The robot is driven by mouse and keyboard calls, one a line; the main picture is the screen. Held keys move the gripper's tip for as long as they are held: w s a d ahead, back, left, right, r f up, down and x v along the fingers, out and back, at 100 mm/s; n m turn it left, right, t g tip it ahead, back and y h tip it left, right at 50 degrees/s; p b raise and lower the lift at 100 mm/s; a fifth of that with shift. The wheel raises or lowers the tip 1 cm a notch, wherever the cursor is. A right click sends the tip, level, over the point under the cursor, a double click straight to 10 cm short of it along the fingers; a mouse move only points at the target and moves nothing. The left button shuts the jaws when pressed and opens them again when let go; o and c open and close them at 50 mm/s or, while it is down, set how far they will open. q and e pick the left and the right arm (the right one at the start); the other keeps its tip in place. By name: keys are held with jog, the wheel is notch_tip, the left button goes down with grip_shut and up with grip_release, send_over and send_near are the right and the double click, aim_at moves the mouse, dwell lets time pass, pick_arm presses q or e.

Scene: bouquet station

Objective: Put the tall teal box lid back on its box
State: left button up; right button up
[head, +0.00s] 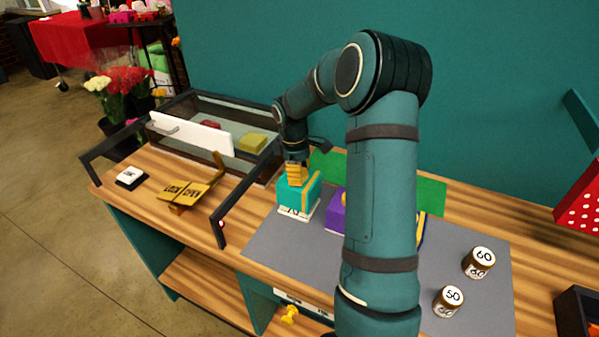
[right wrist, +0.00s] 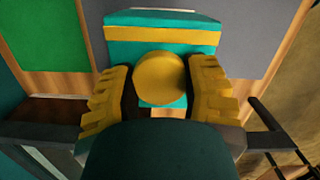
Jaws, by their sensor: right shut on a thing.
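The tall teal box (head: 298,198) stands at the left end of the grey mat, with a yellow stripe and a white lower part with dark marks. My right gripper (head: 296,172) comes down on its top from above. In the right wrist view its yellow ridged fingers (right wrist: 160,95) are shut on a round yellow knob (right wrist: 160,77). Below the knob is the teal lid (right wrist: 178,103), with a yellow band beside it. I cannot tell whether the lid sits fully down on the box. My left gripper is in neither view.
A purple box (head: 336,212) stands close right of the teal box, partly behind my arm. A glass case (head: 190,148) with black frames stands left. Jars marked 60 (head: 479,262) and 50 (head: 448,301) stand right on the grey mat (head: 285,245). A yellow lock-open sign (head: 185,192) lies left.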

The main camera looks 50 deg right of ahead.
jog(key=shift+f+b, duration=0.3)
jog(key=shift+f, duration=0.5)
dwell(0.7)
jog(key=o, duration=1.2)
jog(key=shift+o, duration=0.2)
jog(key=shift+r+p, duration=3.05)
jog(key=shift+r, duration=1)
jog(key=shift+s+f, duration=0.1)
